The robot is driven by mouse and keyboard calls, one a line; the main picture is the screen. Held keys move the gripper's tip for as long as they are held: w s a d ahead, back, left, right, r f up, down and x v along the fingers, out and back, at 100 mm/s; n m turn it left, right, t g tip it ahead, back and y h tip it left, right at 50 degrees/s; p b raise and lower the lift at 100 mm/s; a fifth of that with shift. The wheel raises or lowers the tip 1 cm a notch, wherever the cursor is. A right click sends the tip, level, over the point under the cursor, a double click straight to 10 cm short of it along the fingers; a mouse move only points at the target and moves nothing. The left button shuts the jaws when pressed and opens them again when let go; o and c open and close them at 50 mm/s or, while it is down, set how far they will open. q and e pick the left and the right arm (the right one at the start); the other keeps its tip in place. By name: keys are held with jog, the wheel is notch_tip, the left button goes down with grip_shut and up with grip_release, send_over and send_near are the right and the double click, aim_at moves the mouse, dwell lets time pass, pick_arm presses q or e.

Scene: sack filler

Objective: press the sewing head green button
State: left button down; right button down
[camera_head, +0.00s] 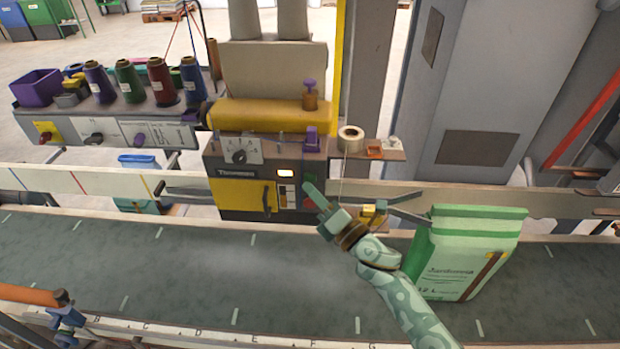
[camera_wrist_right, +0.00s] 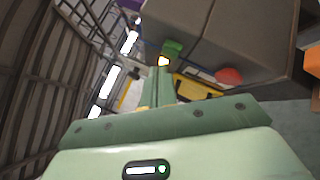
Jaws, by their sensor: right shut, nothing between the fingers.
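The sewing head (camera_head: 240,172) is a grey and yellow box beyond the conveyor, with a knob, a lit window and small buttons on its front. The green button (camera_wrist_right: 172,47) shows in the right wrist view, just beyond my fingertips. A red button (camera_wrist_right: 229,75) sits to its right there. My right gripper (camera_head: 312,192) is shut and empty, reaching up-left to the sewing head's right front edge. It also shows in the right wrist view (camera_wrist_right: 161,78). In the head view the fingers largely cover the button area, and I cannot tell whether they touch it.
A green and white sack (camera_head: 468,250) stands on the conveyor (camera_head: 200,265), right of my arm. A thread spool (camera_head: 351,138) sits on a small shelf beside the head. Several coloured cones stand on the left rack (camera_head: 70,122). The belt's left part is clear.

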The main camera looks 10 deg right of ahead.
jog(key=shift+w, duration=0.1)
jog(key=shift+w+d, duration=0.1)
jog(key=shift+w, duration=0.2)
jog(key=shift+w+d+b, duration=0.1)
jog(key=shift+w+b, duration=0.3)
jog(key=shift+w, duration=0.05)
dwell(0.7)
dwell(0.4)
jog(key=shift+s+a, duration=0.2)
jog(key=shift+s, duration=0.7)
jog(key=shift+s+a+p, duration=0.2)
jog(key=shift+s, duration=0.6)
jog(key=shift+s+a+p, duration=0.2)
jog(key=shift+s+p, duration=0.05)
jog(key=shift+s, duration=0.55)
jog(key=shift+s+a+p, duration=0.2)
jog(key=shift+s, duration=0.6)
